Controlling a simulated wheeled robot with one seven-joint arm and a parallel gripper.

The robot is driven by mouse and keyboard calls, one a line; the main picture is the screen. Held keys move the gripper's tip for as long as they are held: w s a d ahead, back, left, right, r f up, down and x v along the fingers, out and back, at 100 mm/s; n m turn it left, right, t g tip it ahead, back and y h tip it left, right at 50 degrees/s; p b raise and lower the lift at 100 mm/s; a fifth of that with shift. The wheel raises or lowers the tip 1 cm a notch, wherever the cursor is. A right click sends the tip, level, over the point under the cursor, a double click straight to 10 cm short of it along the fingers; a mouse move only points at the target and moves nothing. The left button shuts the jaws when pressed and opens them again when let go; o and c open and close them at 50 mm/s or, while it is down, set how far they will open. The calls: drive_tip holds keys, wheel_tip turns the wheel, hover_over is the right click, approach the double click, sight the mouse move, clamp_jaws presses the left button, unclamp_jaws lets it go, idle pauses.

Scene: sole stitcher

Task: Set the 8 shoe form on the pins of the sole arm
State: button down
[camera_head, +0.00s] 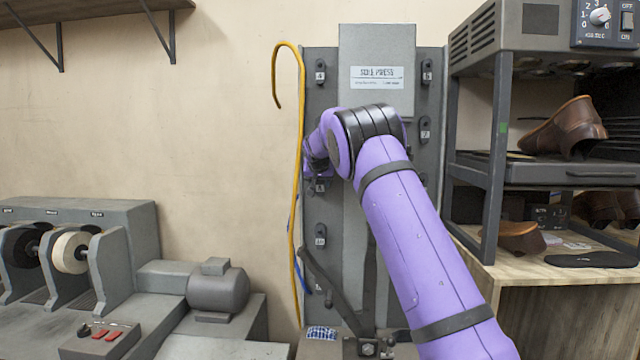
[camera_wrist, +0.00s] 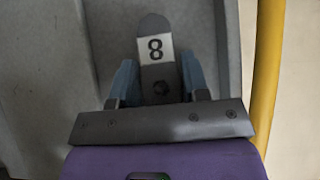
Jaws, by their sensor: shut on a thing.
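The 8 shoe form (camera_wrist: 155,28), a dark grey piece with a white label, shows in the wrist view. My gripper (camera_wrist: 157,70) has its blue fingers on both sides of the form's lower part, shut on it. The grey plate of the sole press lies behind the form; I cannot tell whether the form touches it. In the head view my purple arm reaches the left part of this panel (camera_head: 375,220) and hides the fingers and the 8 form. I cannot make out the sole arm with its pins in either view.
Other numbered forms hang on the panel, including one at upper left (camera_head: 320,72) and the 7 form (camera_head: 425,130). A yellow hose (camera_head: 301,150) runs down the panel's left edge, close to my gripper. A shoe rack (camera_head: 497,150) stands right, a grinding machine (camera_head: 75,225) left.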

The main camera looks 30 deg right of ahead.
drive_tip(key=shift+s+a, duration=0.45)
drive_tip(key=shift+s, duration=0.25)
drive_tip(key=shift+s+a, duration=0.45)
drive_tip(key=shift+s, duration=0.25)
drive_tip(key=shift+s+a, duration=0.45)
drive_tip(key=shift+s, duration=0.25)
drive_tip(key=shift+s+a, duration=0.1)
drive_tip(key=s+a, duration=0.9)
drive_tip(key=s, duration=0.5)
drive_tip(key=shift+a, duration=0.2)
idle(1.4)
